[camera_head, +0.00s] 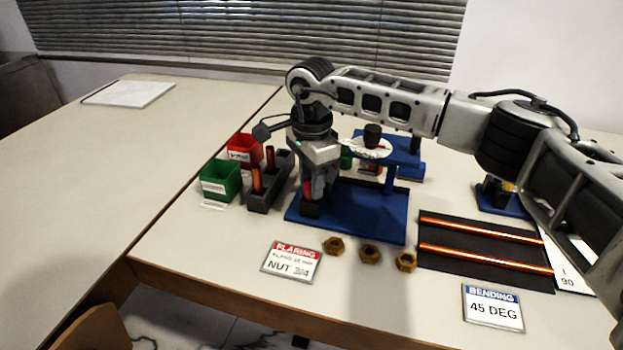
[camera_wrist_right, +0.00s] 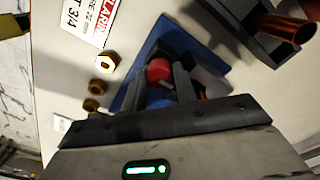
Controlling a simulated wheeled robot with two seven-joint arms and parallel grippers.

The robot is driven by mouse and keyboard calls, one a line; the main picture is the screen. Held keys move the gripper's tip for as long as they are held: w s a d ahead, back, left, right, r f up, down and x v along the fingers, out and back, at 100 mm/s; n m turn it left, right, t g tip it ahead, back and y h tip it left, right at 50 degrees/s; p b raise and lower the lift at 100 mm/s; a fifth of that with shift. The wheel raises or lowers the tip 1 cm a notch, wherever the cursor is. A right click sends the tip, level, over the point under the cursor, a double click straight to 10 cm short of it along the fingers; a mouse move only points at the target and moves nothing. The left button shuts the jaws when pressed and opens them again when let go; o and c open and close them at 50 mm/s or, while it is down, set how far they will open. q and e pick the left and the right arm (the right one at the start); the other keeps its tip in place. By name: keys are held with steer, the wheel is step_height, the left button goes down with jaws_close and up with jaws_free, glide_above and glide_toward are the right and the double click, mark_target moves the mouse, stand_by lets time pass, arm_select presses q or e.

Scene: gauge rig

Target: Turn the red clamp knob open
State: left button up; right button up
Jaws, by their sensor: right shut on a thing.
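The red clamp knob (camera_head: 307,189) is on the left part of the blue flaring rig (camera_head: 360,215). It is largely hidden by my right gripper (camera_head: 313,194), which comes down over it from above. In the right wrist view the red knob (camera_wrist_right: 159,70) sits between the two fingers of my right gripper (camera_wrist_right: 164,80), which are shut on it. The knob's lower part is hidden by the fingers. My left gripper is in neither view.
A grey holder (camera_head: 268,190) with copper tubes, a green bin (camera_head: 220,181) and a red bin (camera_head: 245,150) stand left of the rig. Several brass nuts (camera_head: 370,254) and a flaring card (camera_head: 291,261) lie in front. A dark mat (camera_head: 480,253) with copper tubes lies right.

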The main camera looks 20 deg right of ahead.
steer(key=o, duration=0.7)
step_height(320, 180, up, 16)
stand_by(0.4)
